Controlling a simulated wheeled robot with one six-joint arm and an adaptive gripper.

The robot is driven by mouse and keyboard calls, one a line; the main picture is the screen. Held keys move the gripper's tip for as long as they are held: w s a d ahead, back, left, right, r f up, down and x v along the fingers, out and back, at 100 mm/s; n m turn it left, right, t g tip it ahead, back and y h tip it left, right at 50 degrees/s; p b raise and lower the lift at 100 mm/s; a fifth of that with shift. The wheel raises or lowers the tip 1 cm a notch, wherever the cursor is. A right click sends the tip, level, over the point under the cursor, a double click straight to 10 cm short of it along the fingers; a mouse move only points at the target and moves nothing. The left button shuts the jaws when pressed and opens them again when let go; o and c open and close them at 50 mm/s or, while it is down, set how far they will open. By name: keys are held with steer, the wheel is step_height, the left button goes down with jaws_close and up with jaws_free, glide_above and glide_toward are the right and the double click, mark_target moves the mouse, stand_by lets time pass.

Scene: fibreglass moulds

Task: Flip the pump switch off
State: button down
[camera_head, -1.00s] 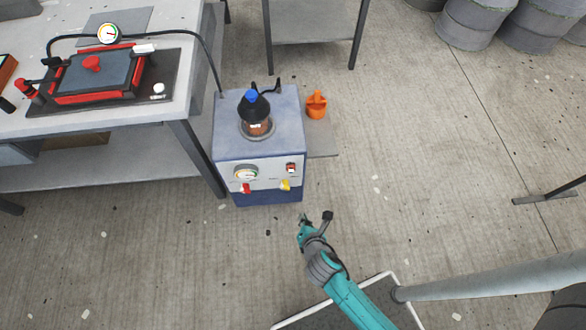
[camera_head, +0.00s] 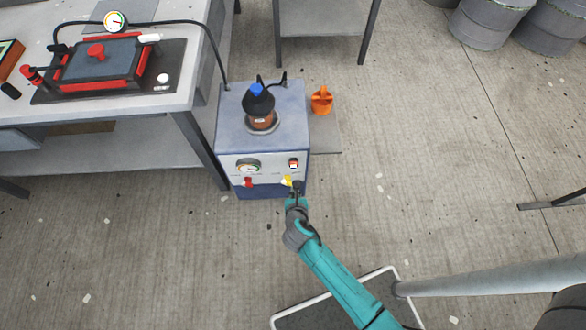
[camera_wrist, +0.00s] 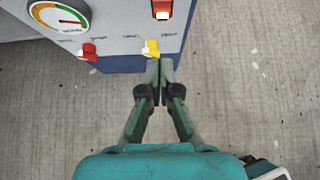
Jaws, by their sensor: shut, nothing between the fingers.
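The pump unit (camera_head: 262,135) is a blue-grey box on the floor beside the table. Its front panel carries a red rocker switch (camera_head: 293,163) at the upper right, and the switch also shows in the wrist view (camera_wrist: 162,9), cut by the top edge, with a lit orange-white lower part. My gripper (camera_head: 297,187) is shut and empty, in front of the panel's lower right. In the wrist view its fingertips (camera_wrist: 159,62) are together just below the yellow lever (camera_wrist: 151,47) and below the switch. I cannot tell whether they touch the panel.
A round gauge (camera_wrist: 58,17) and a red lever (camera_wrist: 88,51) are left on the panel. The workbench (camera_head: 185,95) stands left.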

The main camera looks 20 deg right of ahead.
mark_target(293, 164)
steer(key=x, duration=0.3)
steer(key=r+x, duration=0.1)
steer(key=x, duration=0.3)
steer(key=w+x, duration=0.1)
steer(key=x, duration=0.3)
steer(key=shift+w+d+r, duration=0.2)
steer(key=shift+d, duration=0.05)
steer(key=shift+w+d+r, duration=0.1)
steer(key=shift+w+d, duration=0.05)
steer(key=shift+w, duration=0.4)
steer(key=shift+w+d+r, duration=0.1)
steer(key=shift+w, duration=0.2)
steer(key=shift+r, duration=0.1)
steer(key=shift+r, duration=0.7)
steer(key=shift+s, duration=0.1)
